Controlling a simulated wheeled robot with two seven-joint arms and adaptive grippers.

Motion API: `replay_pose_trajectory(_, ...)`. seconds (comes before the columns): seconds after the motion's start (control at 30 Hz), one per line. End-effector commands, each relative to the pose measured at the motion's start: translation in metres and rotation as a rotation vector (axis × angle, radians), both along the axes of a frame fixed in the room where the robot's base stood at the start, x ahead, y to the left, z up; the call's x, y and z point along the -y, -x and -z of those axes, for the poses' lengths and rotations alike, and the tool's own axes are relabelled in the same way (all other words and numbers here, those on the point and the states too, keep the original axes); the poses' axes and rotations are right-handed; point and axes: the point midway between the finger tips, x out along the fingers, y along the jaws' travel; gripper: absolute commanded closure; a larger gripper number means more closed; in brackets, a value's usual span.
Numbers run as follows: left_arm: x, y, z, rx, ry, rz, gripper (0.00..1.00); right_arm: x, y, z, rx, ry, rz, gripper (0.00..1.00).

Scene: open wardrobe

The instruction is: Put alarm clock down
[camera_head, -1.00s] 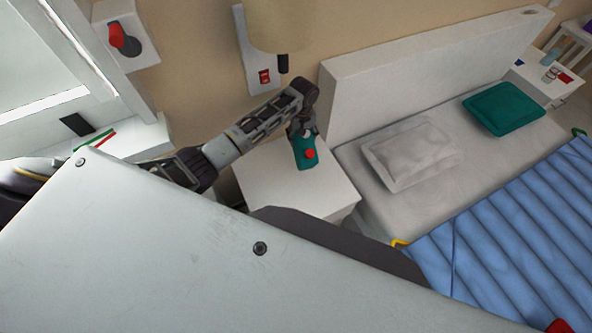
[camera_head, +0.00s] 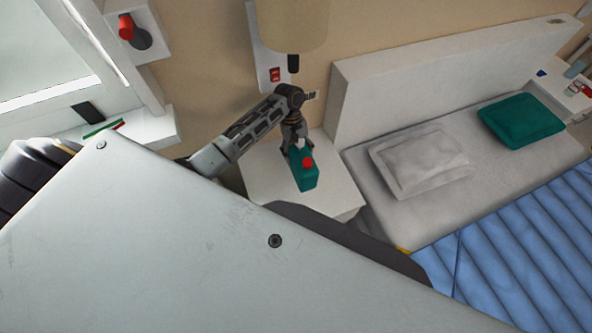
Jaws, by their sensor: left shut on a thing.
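The alarm clock (camera_head: 306,178) is a small teal box with a red round part on it. It is over the white nightstand (camera_head: 337,197) beside the bed. My left gripper (camera_head: 297,150) is shut on the clock's upper end from above. I cannot tell whether the clock's lower end touches the nightstand top. My right gripper is not in view.
The bed with a white pillow (camera_head: 420,160), a teal pillow (camera_head: 522,120) and a blue cover (camera_head: 500,240) is to the right. A lamp (camera_head: 291,25) hangs on the wall above. The visible nightstand top around the clock is clear.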

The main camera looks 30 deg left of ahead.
Motion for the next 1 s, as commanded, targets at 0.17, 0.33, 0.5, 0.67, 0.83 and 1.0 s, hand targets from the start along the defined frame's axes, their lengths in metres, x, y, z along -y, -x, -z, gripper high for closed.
replay_pose_trajectory(0.17,0.0,-0.001,-0.001,-0.022,0.026,-0.005,1.0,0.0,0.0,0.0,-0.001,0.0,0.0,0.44)
replay_pose_trajectory(0.33,0.0,-0.001,-0.001,-0.025,0.031,-0.005,1.0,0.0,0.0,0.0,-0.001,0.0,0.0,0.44)
replay_pose_trajectory(0.5,0.0,-0.001,-0.001,-0.024,0.031,-0.004,1.0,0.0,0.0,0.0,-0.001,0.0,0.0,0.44)
replay_pose_trajectory(0.67,0.0,-0.001,0.003,-0.025,0.03,-0.005,1.0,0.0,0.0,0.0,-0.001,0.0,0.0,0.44)
replay_pose_trajectory(0.83,0.0,-0.001,0.02,-0.026,0.029,-0.005,1.0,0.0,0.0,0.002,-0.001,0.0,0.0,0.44)
replay_pose_trajectory(1.0,0.0,0.0,0.042,-0.027,0.028,-0.005,1.0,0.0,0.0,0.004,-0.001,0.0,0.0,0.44)
